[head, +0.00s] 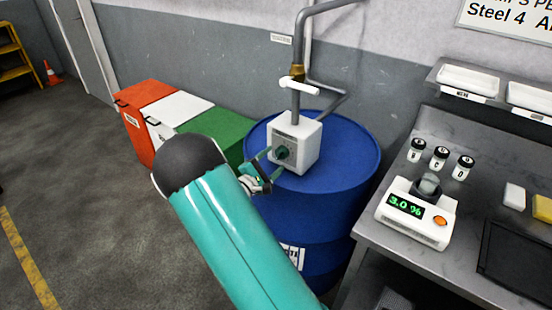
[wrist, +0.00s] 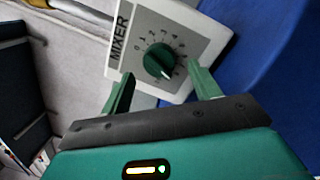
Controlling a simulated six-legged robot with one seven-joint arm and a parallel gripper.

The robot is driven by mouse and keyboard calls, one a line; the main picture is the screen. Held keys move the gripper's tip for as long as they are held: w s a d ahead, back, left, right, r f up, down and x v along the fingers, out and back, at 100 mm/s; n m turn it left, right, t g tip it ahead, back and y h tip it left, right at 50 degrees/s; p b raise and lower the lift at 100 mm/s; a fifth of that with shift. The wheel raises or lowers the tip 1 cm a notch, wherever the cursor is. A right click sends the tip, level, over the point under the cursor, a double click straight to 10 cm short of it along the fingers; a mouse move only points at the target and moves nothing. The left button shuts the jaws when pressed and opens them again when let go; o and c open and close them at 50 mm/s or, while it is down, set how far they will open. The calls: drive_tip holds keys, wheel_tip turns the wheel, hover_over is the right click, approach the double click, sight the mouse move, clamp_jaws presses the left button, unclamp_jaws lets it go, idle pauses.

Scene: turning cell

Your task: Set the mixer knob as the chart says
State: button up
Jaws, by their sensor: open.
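The mixer (head: 309,142) is a white box on a pipe above a blue drum. Its dark green knob (head: 283,153) faces my gripper. In the wrist view the knob (wrist: 157,59) has a numbered dial around it, and its white mark points down and slightly right; the number there is too small to read. My gripper (head: 268,163) is open, and in the wrist view its fingers (wrist: 162,72) stand apart just below the knob, with nothing between them. The wall chart (head: 508,18) is cut off; "Steel 4" and the start of another word show.
The blue drum (head: 338,170) stands under the mixer. A meter (head: 415,214) reading 3.0 % and several small bottles stand on the grey bench (head: 380,246) at right. Red, white and green bins (head: 176,108) stand left behind my arm.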

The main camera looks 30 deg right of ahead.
drive_tip(key=v, duration=1.1)
drive_tip(key=shift+s+a, duration=0.1)
drive_tip(key=s+r+m+g+y, duration=0.4)
drive_tip(key=s, duration=0.3)
drive_tip(key=s+r+m+g+y, duration=0.3)
drive_tip(key=s+r+m, duration=0.1)
drive_tip(key=s, duration=0.3)
drive_tip(key=s+a+r+m+t+y, duration=0.1)
drive_tip(key=s+a+r+t+y, duration=0.2)
drive_tip(key=s+a+r+y, duration=0.2)
drive_tip(key=s+a+r+m+t+y, duration=0.1)
drive_tip(key=s+a+r+t+y, duration=0.2)
drive_tip(key=a, duration=0.6)
wheel_tip(320, 180, up, 3)
drive_tip(key=s+y, duration=0.3)
drive_tip(key=shift+a+f+m+t, duration=0.25)
drive_tip(key=shift+a+m+t, duration=0.05)
drive_tip(key=shift+m, duration=0.1)
